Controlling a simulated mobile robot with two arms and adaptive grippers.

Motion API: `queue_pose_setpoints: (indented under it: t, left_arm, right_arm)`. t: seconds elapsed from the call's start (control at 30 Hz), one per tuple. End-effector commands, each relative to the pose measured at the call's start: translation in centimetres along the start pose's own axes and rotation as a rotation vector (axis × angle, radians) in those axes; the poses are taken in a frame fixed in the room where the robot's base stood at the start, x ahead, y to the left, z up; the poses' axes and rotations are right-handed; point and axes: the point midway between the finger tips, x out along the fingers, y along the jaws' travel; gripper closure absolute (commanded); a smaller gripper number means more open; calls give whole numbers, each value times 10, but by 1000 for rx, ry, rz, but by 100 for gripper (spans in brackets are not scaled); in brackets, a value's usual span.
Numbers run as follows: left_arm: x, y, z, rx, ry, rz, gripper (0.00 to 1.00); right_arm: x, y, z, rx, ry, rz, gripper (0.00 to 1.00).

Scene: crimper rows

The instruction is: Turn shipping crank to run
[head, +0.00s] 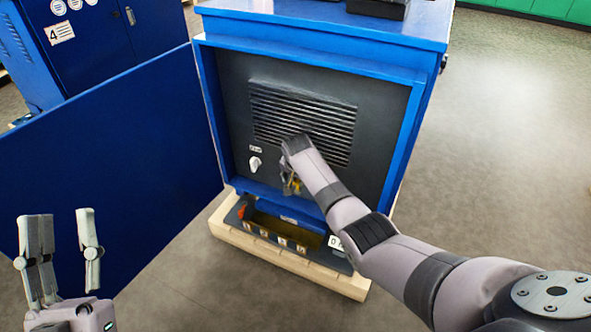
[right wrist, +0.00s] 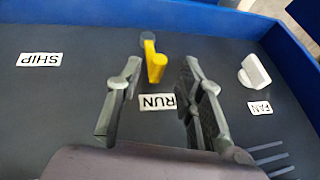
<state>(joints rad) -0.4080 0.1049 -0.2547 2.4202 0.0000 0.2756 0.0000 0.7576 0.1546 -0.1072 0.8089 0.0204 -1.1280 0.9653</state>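The yellow shipping crank (right wrist: 154,62) is on the dark panel inside the open blue cabinet. Its arm extends from a grey hub toward the RUN label (right wrist: 157,101); the SHIP label (right wrist: 39,59) is off to the left in the right wrist view. My right gripper (right wrist: 162,68) is open, its fingers on either side of the crank's handle with visible gaps. In the head view the crank (head: 297,185) is partly hidden by my right gripper (head: 289,186). My left gripper (head: 63,215) is open and empty at the lower left, in front of the cabinet door.
A white FAN knob (right wrist: 254,72) sits close to the crank; it also shows in the head view (head: 255,163). Vent slats (head: 300,115) are above. The open blue door (head: 110,170) spans the left. An open bin (head: 285,232) sits below. Floor at right is clear.

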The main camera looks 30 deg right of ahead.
Motion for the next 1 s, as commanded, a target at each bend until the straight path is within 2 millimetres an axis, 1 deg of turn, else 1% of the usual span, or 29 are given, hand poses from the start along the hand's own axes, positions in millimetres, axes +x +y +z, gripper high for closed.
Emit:
queue_pose_setpoints:
  t: [0.4,0.5,0.7,1.0]
  left_arm:
    - [0,0,0,0,0,0,60]
    - [0,0,0,0,0,0,60]
    - [0,0,0,0,0,0,60]
    - [0,0,0,1,0,0,60]
  right_arm:
    - [-56,0,0,0,2,-2,66]
    - [-66,0,0,0,1,-1,66]
    - [-75,0,1,0,0,0,66]
    - [-76,0,1,0,0,0,66]
